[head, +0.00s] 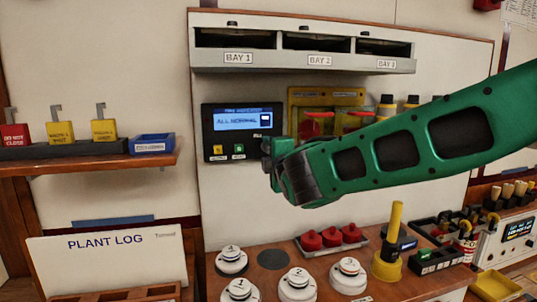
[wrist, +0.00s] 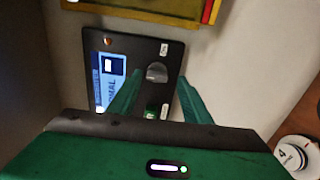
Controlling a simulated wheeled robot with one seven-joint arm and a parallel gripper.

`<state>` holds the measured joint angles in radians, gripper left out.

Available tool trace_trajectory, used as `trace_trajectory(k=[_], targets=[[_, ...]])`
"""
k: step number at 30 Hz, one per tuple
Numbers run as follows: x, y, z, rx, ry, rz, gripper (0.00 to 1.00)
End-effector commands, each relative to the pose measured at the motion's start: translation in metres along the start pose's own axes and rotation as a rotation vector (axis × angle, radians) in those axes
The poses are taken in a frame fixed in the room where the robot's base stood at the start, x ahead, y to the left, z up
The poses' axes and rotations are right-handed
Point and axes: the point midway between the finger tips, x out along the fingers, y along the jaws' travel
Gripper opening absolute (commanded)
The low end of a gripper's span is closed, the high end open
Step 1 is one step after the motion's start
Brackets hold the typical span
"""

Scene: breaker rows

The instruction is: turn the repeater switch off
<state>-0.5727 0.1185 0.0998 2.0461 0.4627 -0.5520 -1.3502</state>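A dark panel (head: 212,135) with a lit screen (head: 243,121) reading "ALL NORMAL" is on the wall board. It also shows, turned on its side, in the wrist view (wrist: 172,52). A grey rounded knob (wrist: 157,72) on it is likely the repeater switch; its label is too small to read. My gripper (head: 268,150) is in front of the panel's lower right corner and hides the knob in the head view. In the wrist view my gripper (wrist: 161,78) is open, its fingers apart, with the knob in line between the tips. I cannot tell whether they touch it.
A yellow board (head: 300,98) with red parts is right of the panel. A shelf with bays (head: 300,62) is above.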

Motion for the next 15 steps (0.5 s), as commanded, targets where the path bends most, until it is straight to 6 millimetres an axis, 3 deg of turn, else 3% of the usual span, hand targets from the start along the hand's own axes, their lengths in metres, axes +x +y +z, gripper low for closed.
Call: trace_trajectory(k=[8, 15], targets=[[-0.001, 0.003, 0.001, 0.002, -0.001, 0.006, 0.44], [-0.03, 0.003, 0.0, 0.001, 0.001, 0.007, 0.44]])
